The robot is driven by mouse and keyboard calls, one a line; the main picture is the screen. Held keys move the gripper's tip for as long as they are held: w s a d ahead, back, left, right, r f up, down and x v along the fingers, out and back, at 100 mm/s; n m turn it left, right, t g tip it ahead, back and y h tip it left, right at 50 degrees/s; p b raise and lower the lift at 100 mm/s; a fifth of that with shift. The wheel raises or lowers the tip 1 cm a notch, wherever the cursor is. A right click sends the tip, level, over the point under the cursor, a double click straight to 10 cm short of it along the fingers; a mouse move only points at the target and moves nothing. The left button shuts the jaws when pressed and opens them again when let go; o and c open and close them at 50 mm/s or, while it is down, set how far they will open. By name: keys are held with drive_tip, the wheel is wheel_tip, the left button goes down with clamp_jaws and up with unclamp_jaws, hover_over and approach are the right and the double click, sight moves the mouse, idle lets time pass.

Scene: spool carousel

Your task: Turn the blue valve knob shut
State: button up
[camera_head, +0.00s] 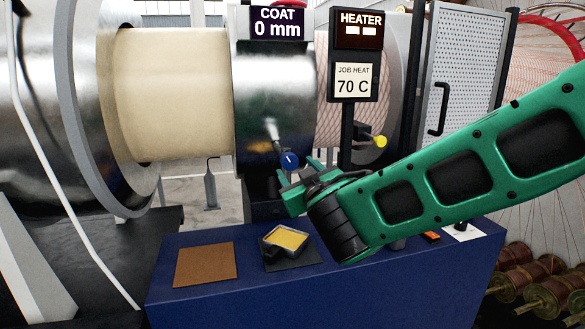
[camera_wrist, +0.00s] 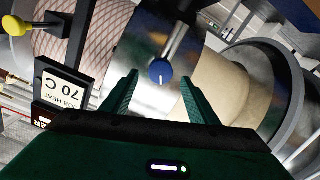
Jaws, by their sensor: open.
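The blue valve knob (camera_head: 289,160) is a small round knob with a white mark, at the end of a metal stem in front of the shiny cylinder. In the wrist view the knob (camera_wrist: 160,71) shows between and beyond the two fingers, with its white line roughly upright. My gripper (camera_head: 300,177) is just below and to the right of the knob in the head view. Its green fingers also show in the wrist view (camera_wrist: 157,98), spread apart with nothing between them. I see no contact with the knob.
A yellow-knobbed lever (camera_head: 380,141) sticks out right of the knob, below the heater sign (camera_head: 359,30) and its 70 C panel (camera_head: 353,82). The blue bench (camera_head: 200,303) below holds a brown sheet (camera_head: 205,265) and a tray with a yellow pad (camera_head: 286,239). A COAT 0 mm display (camera_head: 277,23) hangs above.

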sight(287, 158)
drive_tip(key=shift+v, duration=2.25)
drive_tip(key=shift+w, duration=0.1)
drive_tip(key=w+m, duration=0.2)
drive_tip(key=w+a+m, duration=0.1)
drive_tip(key=w+m, duration=0.1)
drive_tip(key=shift+w+a, duration=0.15)
drive_tip(key=shift+w, duration=0.15)
drive_tip(key=x, duration=1)
drive_tip(key=shift+w+a, duration=0.1)
drive_tip(key=shift+w, duration=0.05)
drive_tip(key=c, duration=1)
